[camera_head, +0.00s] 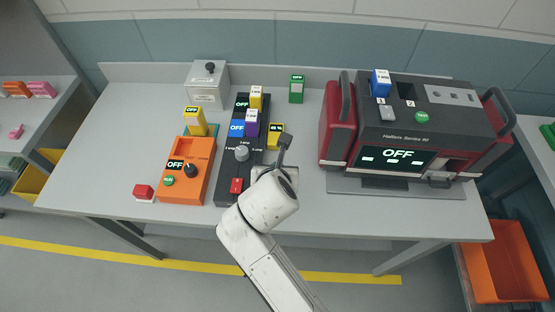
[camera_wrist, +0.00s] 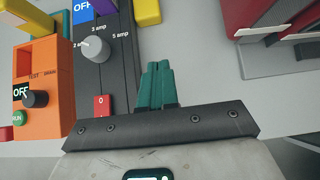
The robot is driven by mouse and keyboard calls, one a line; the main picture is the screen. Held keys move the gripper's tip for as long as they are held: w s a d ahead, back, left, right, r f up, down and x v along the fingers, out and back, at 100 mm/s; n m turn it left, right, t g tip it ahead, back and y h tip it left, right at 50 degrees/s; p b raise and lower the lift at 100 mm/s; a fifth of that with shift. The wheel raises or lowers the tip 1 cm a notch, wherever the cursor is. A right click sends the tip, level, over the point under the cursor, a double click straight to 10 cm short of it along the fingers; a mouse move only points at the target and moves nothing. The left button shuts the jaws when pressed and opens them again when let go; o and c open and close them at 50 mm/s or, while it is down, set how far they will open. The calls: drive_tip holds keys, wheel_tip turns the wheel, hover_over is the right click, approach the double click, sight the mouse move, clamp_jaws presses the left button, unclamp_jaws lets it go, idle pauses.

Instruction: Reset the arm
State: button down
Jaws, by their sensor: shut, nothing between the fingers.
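My arm reaches from the bottom of the head view up over the grey bench, and my gripper (camera_head: 284,145) is above it, just right of the black power unit (camera_head: 226,187). In the wrist view my gripper's green fingers (camera_wrist: 158,68) are together with nothing between them. Below them is bare bench, right of the black unit (camera_wrist: 118,75) with its grey knob and red switch. How high the fingertips are above the bench is hard to tell.
An orange tester (camera_head: 188,168) and a red button box (camera_head: 144,192) stand left of the black unit. A large red and black machine (camera_head: 400,130) stands right. Coloured blocks, a green one (camera_head: 296,89) among them, and a grey box (camera_head: 207,85) are behind. An orange bin (camera_head: 505,262) is lower right.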

drive_tip(key=shift+s+r, duration=0.1)
drive_tip(key=s+d+m, duration=0.1)
drive_tip(key=d+m, duration=0.2)
drive_tip(key=s+d+f+m+g, duration=0.1)
drive_tip(key=d+m, duration=0.2)
drive_tip(key=d+f+m, duration=0.1)
drive_tip(key=d+m, duration=0.2)
drive_tip(key=shift+s+d, duration=0.15)
drive_tip(key=shift+s, duration=0.25)
drive_tip(key=s+d+m, duration=0.1)
drive_tip(key=d+m, duration=0.1)
drive_tip(key=m, duration=0.1)
drive_tip(key=s+d+m+g, duration=0.1)
drive_tip(key=s+d+m, duration=0.1)
drive_tip(key=d+m, duration=0.1)
drive_tip(key=s+d+f+m, duration=0.1)
drive_tip(key=d+m, duration=0.1)
drive_tip(key=m, duration=0.1)
drive_tip(key=shift+s+d, duration=0.2)
drive_tip(key=shift+d, duration=0.15)
drive_tip(key=s+d+r+m+g, duration=0.1)
drive_tip(key=s+d+m+g, duration=0.1)
drive_tip(key=s+d+m, duration=1.3)
drive_tip(key=s+a+f+m+g+b, duration=0.1)
drive_tip(key=s+a+f+m+g, duration=0.2)
drive_tip(key=s+f, duration=0.4)
drive_tip(key=shift+a+f+g, duration=0.15)
drive_tip(key=shift+f+g, duration=0.15)
drive_tip(key=shift+g, duration=0.2)
